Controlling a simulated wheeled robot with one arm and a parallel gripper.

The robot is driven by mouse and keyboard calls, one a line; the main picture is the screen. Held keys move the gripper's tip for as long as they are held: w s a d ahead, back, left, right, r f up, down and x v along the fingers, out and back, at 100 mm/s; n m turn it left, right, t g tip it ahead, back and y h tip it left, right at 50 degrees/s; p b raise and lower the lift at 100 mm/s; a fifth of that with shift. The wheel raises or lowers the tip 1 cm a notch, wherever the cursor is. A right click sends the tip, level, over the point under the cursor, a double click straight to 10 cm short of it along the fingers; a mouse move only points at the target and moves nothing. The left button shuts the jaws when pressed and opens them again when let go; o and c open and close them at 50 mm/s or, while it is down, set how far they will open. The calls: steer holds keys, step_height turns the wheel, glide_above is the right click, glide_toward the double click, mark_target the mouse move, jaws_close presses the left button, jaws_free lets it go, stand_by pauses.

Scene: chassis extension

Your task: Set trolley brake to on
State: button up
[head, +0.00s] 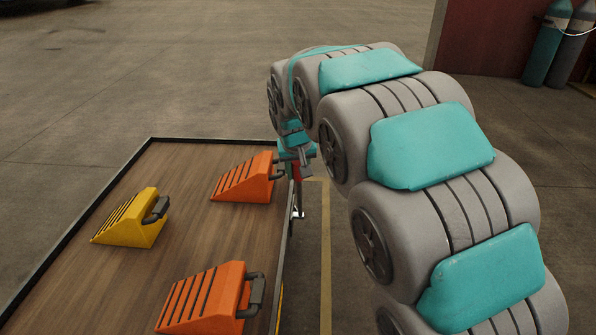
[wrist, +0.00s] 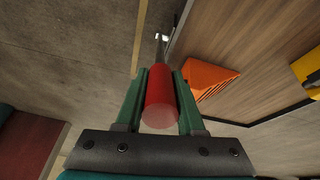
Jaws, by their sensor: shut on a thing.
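The trolley (head: 185,235) has a wooden deck with a dark rim and fills the lower left of the head view. A red cylindrical handle (wrist: 160,103) on a thin metal rod is beside the trolley's edge; I take it to be the brake lever. My gripper (wrist: 160,72) is shut on this red handle, with a green finger on each side of it. In the head view my gripper (head: 297,160) is at the trolley's right edge, and only a little red shows below it. The lever's lower end is hard to make out.
Orange wheel chocks (head: 245,180) (head: 205,300) and a yellow chock (head: 130,218), all with dark handles, sit on the deck. Gas cylinders (head: 545,50) stand by a red wall (head: 490,35) at the back right. The concrete floor behind the trolley is clear.

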jaws_close()
stand_by(0.8)
